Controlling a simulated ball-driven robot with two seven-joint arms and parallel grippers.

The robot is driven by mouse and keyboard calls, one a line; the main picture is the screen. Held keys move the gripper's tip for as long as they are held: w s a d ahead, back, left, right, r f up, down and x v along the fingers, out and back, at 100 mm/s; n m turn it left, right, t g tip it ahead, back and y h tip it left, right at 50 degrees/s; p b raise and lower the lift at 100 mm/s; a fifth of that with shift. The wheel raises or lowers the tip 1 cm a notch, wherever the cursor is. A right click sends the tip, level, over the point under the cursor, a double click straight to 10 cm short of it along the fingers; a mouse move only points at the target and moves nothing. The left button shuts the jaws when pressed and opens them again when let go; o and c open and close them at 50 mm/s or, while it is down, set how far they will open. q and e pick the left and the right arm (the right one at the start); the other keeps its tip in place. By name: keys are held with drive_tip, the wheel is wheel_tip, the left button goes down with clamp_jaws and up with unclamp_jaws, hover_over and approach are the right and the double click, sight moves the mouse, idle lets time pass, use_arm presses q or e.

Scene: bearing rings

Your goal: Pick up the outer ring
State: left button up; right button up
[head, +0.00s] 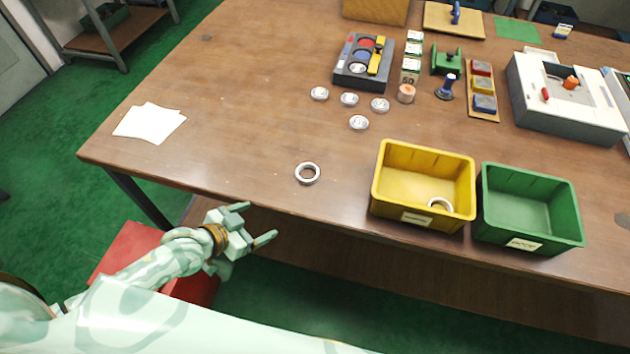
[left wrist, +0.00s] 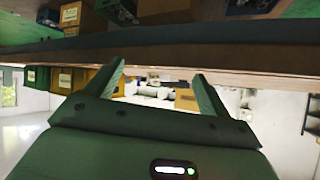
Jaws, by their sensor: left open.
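A silver ring (head: 307,173) lies flat on the wooden table (head: 240,110) near its front edge, left of the yellow bin. Another, smaller-looking ring (head: 440,204) lies inside the yellow bin (head: 390,185). I cannot tell for sure which one is the outer ring. My left gripper (head: 256,222) is open and empty, in front of the table's front edge, below and left of the ring on the table. In the left wrist view its two fingers (left wrist: 158,80) are apart with nothing between them. My right gripper is not in view.
A green bin (head: 570,220) stands right of the yellow one. Several silver round parts (head: 349,100) lie farther back, near a dark tray (head: 345,75). A grey machine (head: 540,115) stands at the right. White papers (head: 150,123) lie at the left. Table around the near ring is clear.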

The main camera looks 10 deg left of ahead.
use_arm(q)
drive_tip(key=w+r+t+h, duration=0.1)
drive_tip(key=w+r+h, duration=0.15)
drive_tip(key=r, duration=0.35)
drive_tip(key=b, duration=0.3)
approach(305, 174)
drive_tip(key=w, duration=0.1)
drive_tip(key=w+d+f, duration=0.1)
drive_tip(key=w+d, duration=0.1)
drive_tip(key=shift+f+n+t+y, duration=0.25)
drive_tip(key=shift+n+t, duration=0.05)
drive_tip(key=b+x, duration=0.1)
drive_tip(key=x, duration=0.4)
drive_tip(key=shift+d+f+b, duration=0.1)
drive_tip(key=shift+d+b, duration=0.1)
drive_tip(key=shift+b, duration=0.1)
drive_tip(key=shift+s, duration=0.1)
drive_tip(key=c, duration=1.1)
